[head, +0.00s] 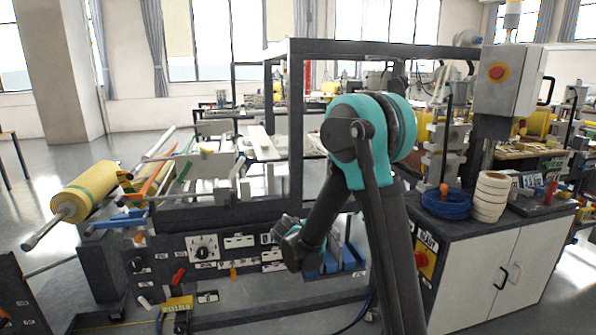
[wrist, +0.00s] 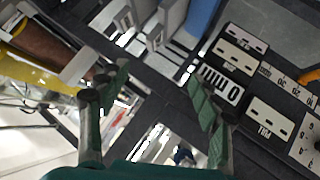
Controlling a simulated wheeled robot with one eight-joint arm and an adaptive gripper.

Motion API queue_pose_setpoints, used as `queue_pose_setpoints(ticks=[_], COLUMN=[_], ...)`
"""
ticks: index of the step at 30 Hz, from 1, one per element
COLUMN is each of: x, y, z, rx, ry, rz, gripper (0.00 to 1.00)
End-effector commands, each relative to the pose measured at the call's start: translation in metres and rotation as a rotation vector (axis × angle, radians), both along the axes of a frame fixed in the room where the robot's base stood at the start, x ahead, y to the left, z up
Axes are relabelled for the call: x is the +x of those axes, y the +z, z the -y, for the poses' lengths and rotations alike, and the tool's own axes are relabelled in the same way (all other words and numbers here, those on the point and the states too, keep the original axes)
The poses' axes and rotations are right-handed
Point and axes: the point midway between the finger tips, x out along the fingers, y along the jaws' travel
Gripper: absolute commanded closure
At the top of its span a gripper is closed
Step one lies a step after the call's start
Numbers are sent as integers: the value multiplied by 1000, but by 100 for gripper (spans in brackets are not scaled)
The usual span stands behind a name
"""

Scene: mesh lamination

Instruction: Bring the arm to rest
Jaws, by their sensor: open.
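My arm rises in the middle of the head view, bends at a teal joint and hangs down to the left. Its dark end is in front of the lamination machine's frame (head: 296,130), near the front control panel (head: 207,250). My gripper (wrist: 155,85) shows in the wrist view with its two green-padded fingers apart. Nothing is between the fingers. Beyond them are dark frame bars and a labelled panel (wrist: 240,80) at the right. The fingers do not clearly show in the head view.
A yellow roll (head: 85,190) sticks out at the left. At the right a cabinet (head: 500,265) carries a blue coil (head: 447,203), a stack of pale rings (head: 489,196) and a control box with a red button (head: 497,72). Open floor lies at the far left.

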Motion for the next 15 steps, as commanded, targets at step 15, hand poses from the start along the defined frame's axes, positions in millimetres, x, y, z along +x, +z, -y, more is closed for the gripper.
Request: queue_pose_setpoints(ticks=[15], x=[-175], y=[3], z=[145], rx=[196], ry=[-152], rz=[-326], gripper=[36])
